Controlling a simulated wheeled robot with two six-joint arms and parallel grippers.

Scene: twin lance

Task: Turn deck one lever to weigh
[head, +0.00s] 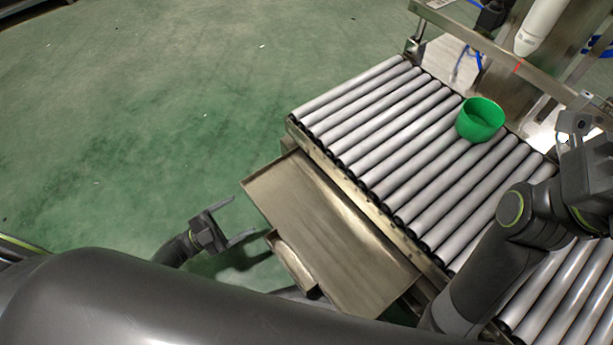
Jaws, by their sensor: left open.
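I cannot make out a lever marked as deck one's in the head view. A roller deck (400,150) of grey rollers in a metal frame runs from the upper middle to the lower right. My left gripper (241,221) is open and empty, its two fingers spread, over the green floor to the left of a metal tray. My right gripper (578,122) is at the right edge, above the rollers, partly hidden by its own wrist. Its fingers are too unclear to tell whether they are open.
A green cup (482,122) stands on the rollers. A bare metal tray (325,230) juts from the deck's near side, close to my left gripper. A metal rail (490,50) with a white cylinder (541,25) runs behind the deck. The green floor at left is clear.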

